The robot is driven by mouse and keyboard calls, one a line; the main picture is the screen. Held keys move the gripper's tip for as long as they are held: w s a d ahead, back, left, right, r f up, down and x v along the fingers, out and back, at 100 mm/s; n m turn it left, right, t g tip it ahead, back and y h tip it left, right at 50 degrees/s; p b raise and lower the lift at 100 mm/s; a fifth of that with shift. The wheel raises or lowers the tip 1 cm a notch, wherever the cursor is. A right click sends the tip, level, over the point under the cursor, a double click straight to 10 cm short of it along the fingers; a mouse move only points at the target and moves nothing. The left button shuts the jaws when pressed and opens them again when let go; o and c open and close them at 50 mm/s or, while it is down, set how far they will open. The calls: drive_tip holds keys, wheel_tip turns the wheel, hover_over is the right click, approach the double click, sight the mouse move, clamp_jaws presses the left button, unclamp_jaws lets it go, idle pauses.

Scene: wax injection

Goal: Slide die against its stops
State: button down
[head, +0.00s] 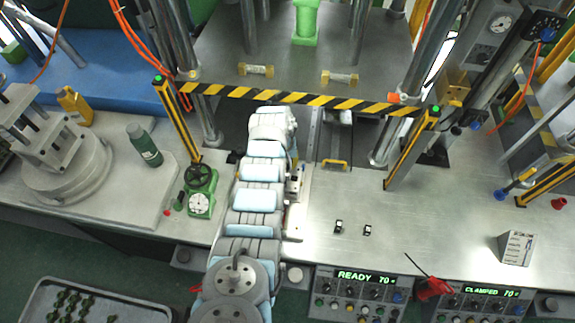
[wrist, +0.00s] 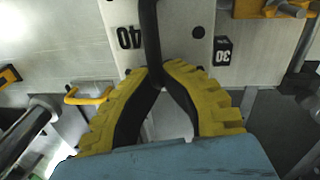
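In the wrist view a pale metal block marked 40 (wrist: 185,45), which I take to be the die, fills the top middle. A black bar-like handle (wrist: 149,35) runs down across it to my fingertips. My gripper (wrist: 161,74) has its two yellow fingers drawn together at the tips, closed around the handle's near end. In the head view my arm hides the gripper and most of the die. I cannot make out the stops or tell whether the die touches them.
A black 30 marker (wrist: 222,51) stands beside the block. A yellow handle (head: 335,163) lies right of my arm. A striped bar (head: 300,99) crosses above, between posts. Two small black parts (head: 352,229) lie on the bench. The bench right of them is mostly clear.

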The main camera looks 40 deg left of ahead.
drive_tip(key=shift+w+a+b, duration=0.45)
drive_tip(key=shift+w+b, duration=0.15)
drive_tip(key=shift+b, duration=0.55)
idle(0.9)
drive_tip(key=c, duration=1.2)
unclamp_jaws()
drive_tip(key=shift+o, duration=0.2)
drive_tip(key=shift+a+r, duration=0.1)
drive_tip(key=shift+r, duration=0.6)
wheel_tip(320, 180, up, 10)
drive_tip(key=s, duration=0.1)
drive_tip(key=shift+a+r, duration=0.25)
drive_tip(key=shift+a, duration=0.15)
